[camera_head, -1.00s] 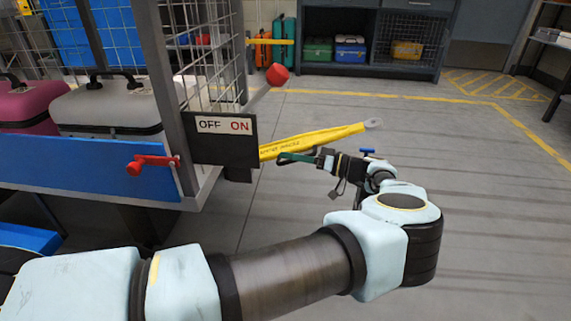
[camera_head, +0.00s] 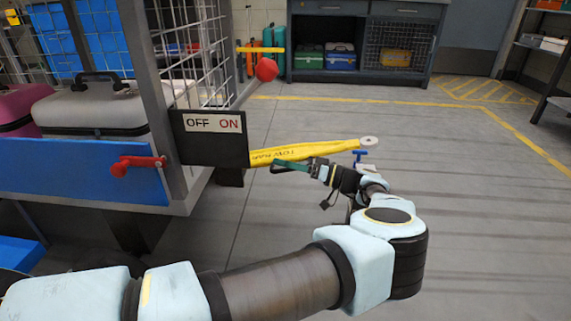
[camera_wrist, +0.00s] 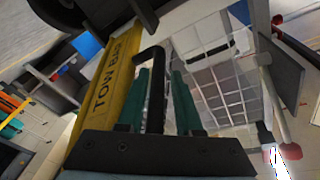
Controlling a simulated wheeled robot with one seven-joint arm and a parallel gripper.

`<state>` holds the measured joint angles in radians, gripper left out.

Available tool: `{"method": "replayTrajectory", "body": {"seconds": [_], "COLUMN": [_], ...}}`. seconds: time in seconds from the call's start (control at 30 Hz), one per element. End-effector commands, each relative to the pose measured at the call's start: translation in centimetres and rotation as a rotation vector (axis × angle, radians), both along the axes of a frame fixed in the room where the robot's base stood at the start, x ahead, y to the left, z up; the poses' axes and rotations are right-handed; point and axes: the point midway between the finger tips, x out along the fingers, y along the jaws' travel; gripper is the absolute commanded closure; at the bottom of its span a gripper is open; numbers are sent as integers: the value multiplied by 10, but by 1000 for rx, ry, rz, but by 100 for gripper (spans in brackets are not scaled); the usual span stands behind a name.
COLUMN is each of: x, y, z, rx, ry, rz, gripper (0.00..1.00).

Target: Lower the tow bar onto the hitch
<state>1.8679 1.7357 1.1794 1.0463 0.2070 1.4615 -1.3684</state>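The yellow tow bar (camera_head: 315,149) reaches right from the luggage cart, and its pale round end (camera_head: 369,142) is raised. A small blue T-shaped piece (camera_head: 360,155) shows just below that end; it may be the hitch, partly hidden by my wrist. My gripper (camera_head: 285,165) is at the near side of the bar. In the wrist view, the green fingers (camera_wrist: 162,75) stand on both sides of the black handle (camera_wrist: 152,57) beside the yellow bar (camera_wrist: 106,85). They look closed on the handle, though a narrow gap seems to show at the right finger.
The cart (camera_head: 85,185) carries suitcases (camera_head: 92,108) and a black OFF/ON plate (camera_head: 210,138). A red lever (camera_head: 138,163) sticks out at its front. Shelving (camera_head: 365,45) stands at the back. The floor (camera_head: 470,190) to the right is clear.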

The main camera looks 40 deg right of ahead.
Motion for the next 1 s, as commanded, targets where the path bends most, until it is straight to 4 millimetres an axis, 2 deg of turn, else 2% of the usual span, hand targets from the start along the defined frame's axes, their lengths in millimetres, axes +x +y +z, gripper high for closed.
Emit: {"method": "replayTrajectory", "body": {"seconds": [0.23,0.33,0.7,0.83,1.0], "x": [0,0,-2,-3,-3], "y": [-1,-1,-4,-5,-6], "z": [5,14,84,100,107], "rx": [-2,-4,-6,-6,-6], "ry": [-5,-5,-6,-8,-8], "rz": [-1,-1,-9,-12,-13], "gripper": [70,70,70,70,70]}}
